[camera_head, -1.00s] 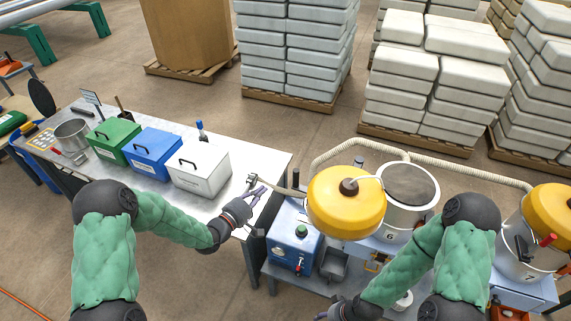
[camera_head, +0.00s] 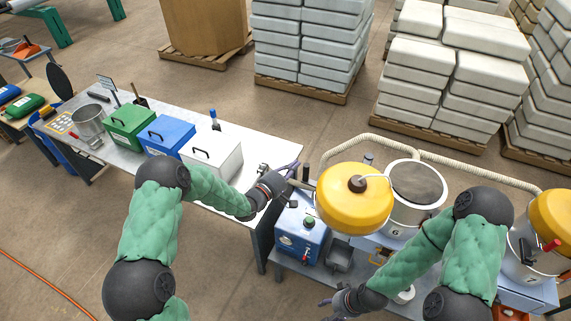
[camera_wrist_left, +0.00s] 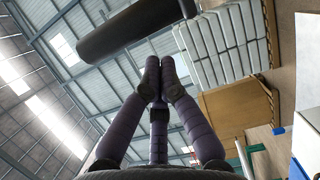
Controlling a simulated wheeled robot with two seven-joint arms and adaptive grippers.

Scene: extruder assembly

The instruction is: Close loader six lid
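Loader six (camera_head: 411,212) is a pale drum marked 6, with its round dark top uncovered. Its yellow lid (camera_head: 350,211) stands off to the left of the drum, swung aside, with a dark hub in the middle. My right gripper (camera_head: 326,309) looks open and empty, low in the picture.
A blue machine box (camera_head: 301,236) stands below my left gripper. The table (camera_head: 247,134) on the left carries green, blue and white boxes. A ribbed hose (camera_head: 450,156) runs behind the loaders. Loader seven (camera_head: 522,250) with a yellow lid is at right.

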